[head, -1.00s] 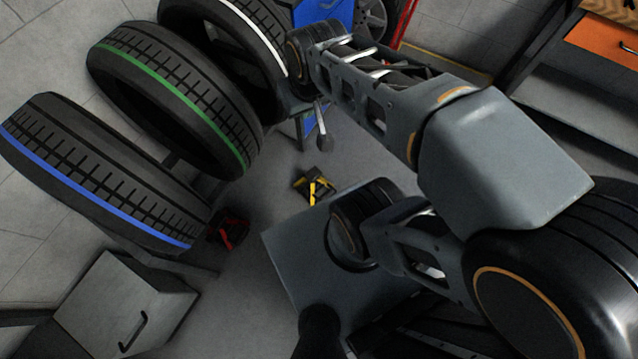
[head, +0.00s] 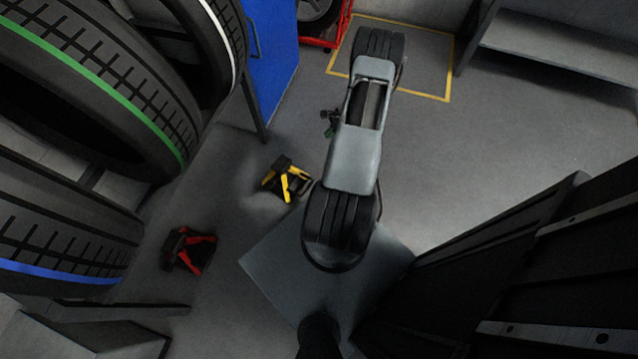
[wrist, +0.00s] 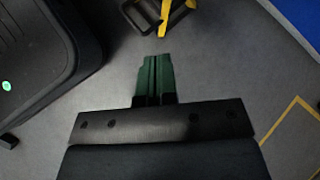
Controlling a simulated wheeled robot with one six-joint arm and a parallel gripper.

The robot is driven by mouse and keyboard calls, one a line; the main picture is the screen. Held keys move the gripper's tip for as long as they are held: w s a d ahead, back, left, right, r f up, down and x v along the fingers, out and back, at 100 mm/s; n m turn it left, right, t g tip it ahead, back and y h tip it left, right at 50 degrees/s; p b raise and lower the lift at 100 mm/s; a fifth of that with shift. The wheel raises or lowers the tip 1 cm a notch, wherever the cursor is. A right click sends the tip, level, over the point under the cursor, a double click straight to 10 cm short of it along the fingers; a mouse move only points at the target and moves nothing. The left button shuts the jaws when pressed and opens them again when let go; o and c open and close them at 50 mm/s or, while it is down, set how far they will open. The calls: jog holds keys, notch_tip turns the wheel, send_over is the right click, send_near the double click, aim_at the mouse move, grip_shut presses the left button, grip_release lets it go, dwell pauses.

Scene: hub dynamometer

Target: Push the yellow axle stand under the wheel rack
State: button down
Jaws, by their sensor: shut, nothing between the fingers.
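The yellow axle stand (head: 285,178), yellow with black parts, is on the floor left of my arm in the head view. It also shows at the top edge of the wrist view (wrist: 170,14), partly cut off. The wheel rack (head: 120,311) is at the left; big tyres with blue, green and white stripes hide most of it. The stand is on open floor to the right of these tyres. My gripper (wrist: 154,76) has dark green fingers, shut and empty, pointing toward the stand with floor visible between. In the head view it is small and partly hidden by my arm.
A red axle stand (head: 188,250) is on the floor beside the rack, nearer than the yellow one. A blue cabinet (head: 270,65) and a red frame with a wheel (head: 340,32) stand behind. A yellow floor marking (head: 450,62) lies beyond. The floor at right centre is clear.

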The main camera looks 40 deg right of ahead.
jog(key=s+f+m+t+b, duration=0.1)
jog(key=s+f+m+b, duration=0.2)
jog(key=f, duration=0.8)
jog(key=s+f+m+t+b, duration=0.2)
jog(key=s+f+m, duration=0.3)
jog(key=f, duration=0.6)
jog(key=w+a+f+n+b, duration=0.1)
jog(key=w+a+f+b, duration=0.2)
jog(key=w+a+f, duration=0.3)
jog(key=shift+w+a+f+h+b, duration=0.15)
jog(key=shift+w+f+h+b, duration=0.2)
jog(key=shift+w, duration=0.45)
